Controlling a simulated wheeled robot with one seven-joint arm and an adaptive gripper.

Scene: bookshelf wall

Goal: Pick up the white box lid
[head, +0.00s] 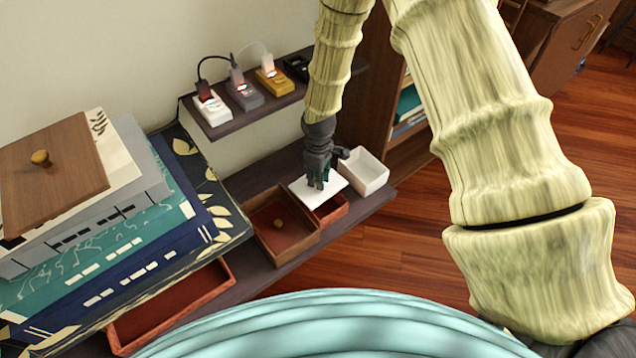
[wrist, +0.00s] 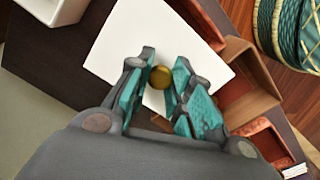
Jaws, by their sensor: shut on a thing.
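The white box lid (head: 334,182) is a flat white square over one side of a small red-lined box (head: 331,209) on the lower shelf. I cannot tell whether it rests there or hangs just above. It also shows in the wrist view (wrist: 185,38), with a round gold-brown knob (wrist: 161,77) on top. My gripper (head: 317,186) points down at the lid, shut on its knob between the teal finger pads (wrist: 160,88). The open white box (head: 366,174) stands just right of the lid and is empty. In the head view my fingers hide the knob.
A brown open box (head: 286,228) with a knobbed lid inside stands left of the lid. Stacked books (head: 120,215) topped by a wooden lid (head: 52,170) are further left. The upper shelf (head: 243,113) holds several small lit devices. Wooden floor (head: 490,150) is right.

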